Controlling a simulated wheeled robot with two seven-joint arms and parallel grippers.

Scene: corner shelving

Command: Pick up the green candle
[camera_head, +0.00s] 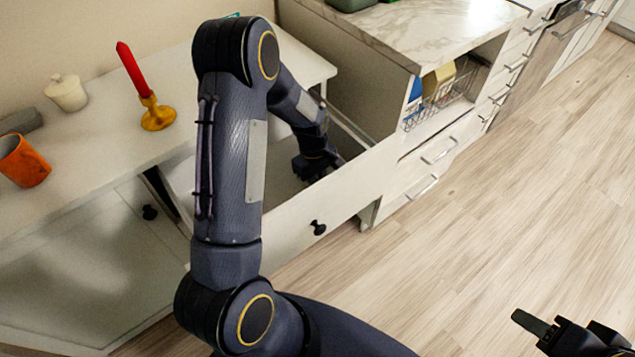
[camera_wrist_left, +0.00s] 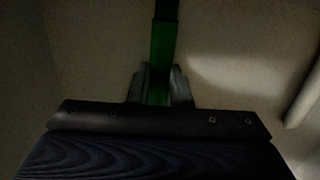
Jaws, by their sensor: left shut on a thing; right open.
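The green candle (camera_wrist_left: 163,45) shows in the left wrist view as a dark green upright bar between the fingers. My left gripper (camera_wrist_left: 157,85) is shut on it. In the head view my left gripper (camera_head: 325,163) is down inside an open drawer, and the candle cannot be made out there. My right gripper (camera_head: 570,328) is open and empty at the bottom right, above the wooden floor and far from the drawer.
The open drawer's front (camera_head: 305,215) has a black knob. On the white top stand a red candle (camera_head: 131,68) in a gold holder (camera_head: 157,115), a cream lidded jar (camera_head: 67,93) and an orange mug (camera_head: 22,162). A marble-topped cabinet (camera_head: 425,35) stands right. The floor (camera_head: 520,180) is clear.

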